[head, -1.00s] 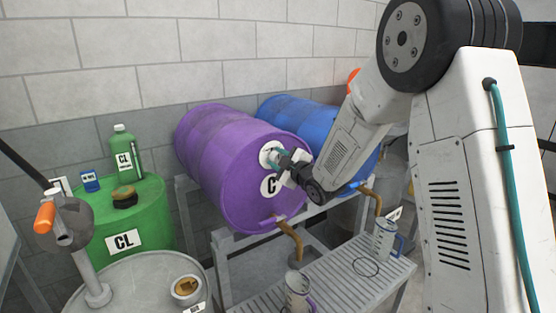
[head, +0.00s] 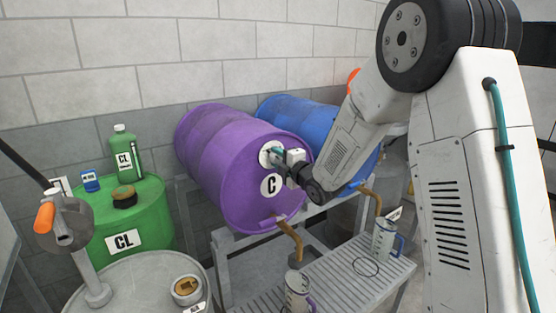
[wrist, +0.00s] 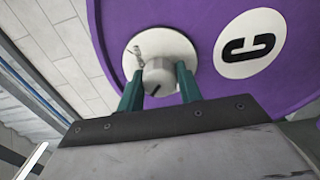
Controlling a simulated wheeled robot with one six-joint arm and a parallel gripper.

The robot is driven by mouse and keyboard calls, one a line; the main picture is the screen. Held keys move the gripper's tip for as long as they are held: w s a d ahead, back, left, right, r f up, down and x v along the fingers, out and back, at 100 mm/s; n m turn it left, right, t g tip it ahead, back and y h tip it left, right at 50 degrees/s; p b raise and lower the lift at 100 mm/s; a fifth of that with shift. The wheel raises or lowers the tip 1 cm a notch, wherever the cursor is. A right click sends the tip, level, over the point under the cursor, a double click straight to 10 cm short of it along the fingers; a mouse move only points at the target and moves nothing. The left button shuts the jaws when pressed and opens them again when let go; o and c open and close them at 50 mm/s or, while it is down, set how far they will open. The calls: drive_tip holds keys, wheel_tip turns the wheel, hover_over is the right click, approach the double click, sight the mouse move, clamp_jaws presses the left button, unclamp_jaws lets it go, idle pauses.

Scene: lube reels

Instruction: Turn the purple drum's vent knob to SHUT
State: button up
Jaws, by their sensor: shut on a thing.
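The purple drum (head: 225,160) lies on its side on a rack, its round end with a white "C" label facing forward. It also fills much of the wrist view (wrist: 200,22). The vent knob (wrist: 158,82) is a small grey cylinder with a dark pointer line, in the middle of a pale round plate (wrist: 180,50) on the drum's end. My gripper (wrist: 160,85) has its two green fingers on either side of the knob and is shut on it. In the head view my gripper (head: 279,155) is at the plate and hides the knob. No SHUT marking is readable.
A blue drum (head: 290,108) lies behind to the right. Brass spouts (head: 290,235) hang over a slatted shelf with jugs (head: 298,287). A green drum (head: 150,200) with a bottle and a grey drum (head: 130,282) stand at left.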

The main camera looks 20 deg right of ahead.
idle(0.4)
drive_tip(key=o, duration=1)
drive_tip(key=v, duration=0.8)
